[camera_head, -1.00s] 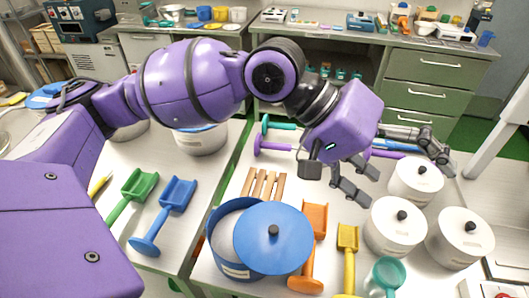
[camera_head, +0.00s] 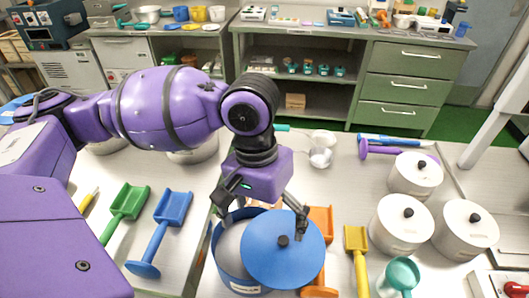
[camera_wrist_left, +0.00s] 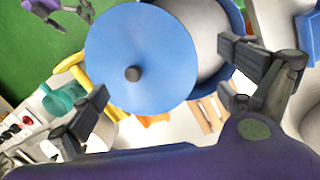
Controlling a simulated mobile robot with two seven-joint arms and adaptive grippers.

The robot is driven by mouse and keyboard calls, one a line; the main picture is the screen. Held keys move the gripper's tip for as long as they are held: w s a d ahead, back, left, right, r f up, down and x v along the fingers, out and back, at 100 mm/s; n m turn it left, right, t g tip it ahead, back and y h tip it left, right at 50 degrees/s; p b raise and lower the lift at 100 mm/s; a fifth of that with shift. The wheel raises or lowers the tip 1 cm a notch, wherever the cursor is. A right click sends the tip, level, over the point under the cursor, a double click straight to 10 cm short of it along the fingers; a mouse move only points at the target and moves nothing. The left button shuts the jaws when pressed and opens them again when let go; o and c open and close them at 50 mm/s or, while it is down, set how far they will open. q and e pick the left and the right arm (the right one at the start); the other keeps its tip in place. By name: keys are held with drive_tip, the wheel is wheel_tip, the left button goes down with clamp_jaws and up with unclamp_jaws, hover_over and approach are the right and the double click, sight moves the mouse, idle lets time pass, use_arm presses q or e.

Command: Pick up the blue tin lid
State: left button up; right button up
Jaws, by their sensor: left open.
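The blue tin lid (camera_head: 262,262), a flat disc with a dark knob, lies off-centre over the blue tin (camera_head: 226,262), leaving part of the pale inside uncovered. In the left wrist view the lid (camera_wrist_left: 150,35) fills the upper middle, with its knob between the spread fingers. My left gripper (camera_head: 262,216) is open above the lid's far side, pointing down; it also shows in the left wrist view (camera_wrist_left: 168,82). It holds nothing. A small purple and dark part at the top left of the left wrist view looks like my right gripper (camera_wrist_left: 72,10); its jaws are unclear.
Orange (camera_head: 321,222) and yellow (camera_head: 356,250) scoops lie right of the tin. White lidded pots (camera_head: 402,232) and a teal scoop (camera_head: 402,272) are farther right. Green (camera_head: 126,204) and blue (camera_head: 172,207) scoops lie on the left table. A clear cup (camera_head: 320,155) stands behind.

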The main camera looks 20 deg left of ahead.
use_arm(q)
drive_tip(key=f, duration=0.2)
drive_tip(key=shift+s+d+f, duration=0.15)
drive_tip(key=shift+d+f, duration=0.15)
drive_tip(key=c, duration=1.3)
drive_tip(key=shift+r, duration=0.1)
